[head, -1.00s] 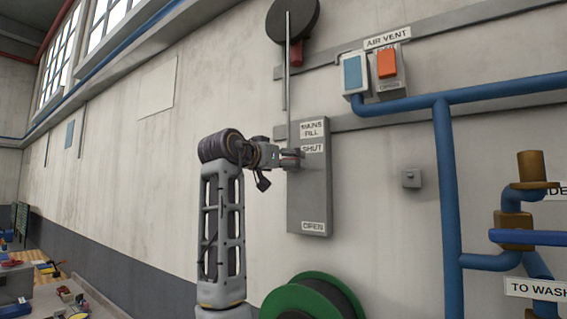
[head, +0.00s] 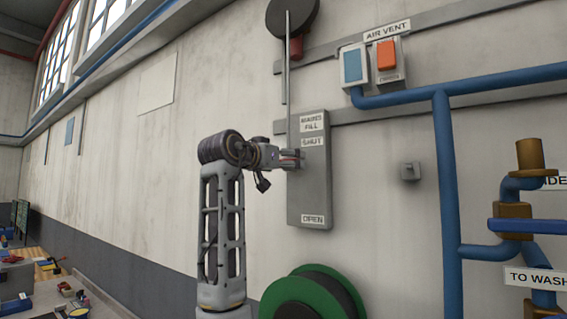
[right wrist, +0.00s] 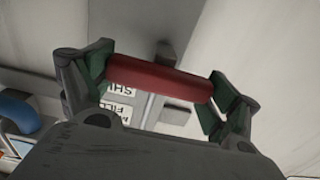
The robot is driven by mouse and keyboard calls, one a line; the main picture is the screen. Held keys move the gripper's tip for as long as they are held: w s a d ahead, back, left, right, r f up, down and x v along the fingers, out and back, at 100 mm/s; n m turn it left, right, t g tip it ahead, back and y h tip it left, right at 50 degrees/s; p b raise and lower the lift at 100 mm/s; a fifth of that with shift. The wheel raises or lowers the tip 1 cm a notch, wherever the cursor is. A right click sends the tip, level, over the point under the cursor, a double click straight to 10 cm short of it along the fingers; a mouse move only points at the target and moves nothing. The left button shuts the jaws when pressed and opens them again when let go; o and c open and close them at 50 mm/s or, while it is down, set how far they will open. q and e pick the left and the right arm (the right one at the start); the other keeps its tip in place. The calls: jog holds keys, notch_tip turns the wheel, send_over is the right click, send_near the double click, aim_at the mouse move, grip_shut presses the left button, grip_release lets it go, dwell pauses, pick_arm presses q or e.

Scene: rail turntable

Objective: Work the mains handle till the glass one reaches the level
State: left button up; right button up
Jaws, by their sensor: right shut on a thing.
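The mains handle shows in the right wrist view as a red bar (right wrist: 160,79) lying across between my fingers. My right gripper (head: 291,159) is shut on it, with a green pad at each end of the bar. In the head view the gripper is at the left edge of the grey MAINS FILL plate (head: 312,185), just below the SHUT label (head: 312,142) and well above the OPEN label (head: 312,219). The handle is mostly hidden there by the fingers. I make out no glass or level mark in these views. My left gripper is out of view.
A dark round wheel (head: 304,14) and a thin vertical rod (head: 287,70) are above the gripper. An AIR VENT box with an orange switch (head: 387,55) and blue pipes (head: 446,180) stand to the right. A green reel (head: 282,291) is below.

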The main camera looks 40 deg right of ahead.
jog(key=o, duration=1.2)
jog(key=shift+a, duration=0.2)
jog(key=v, duration=1.1)
jog(key=shift+a, duration=0.35)
jog(key=shift+s, duration=0.15)
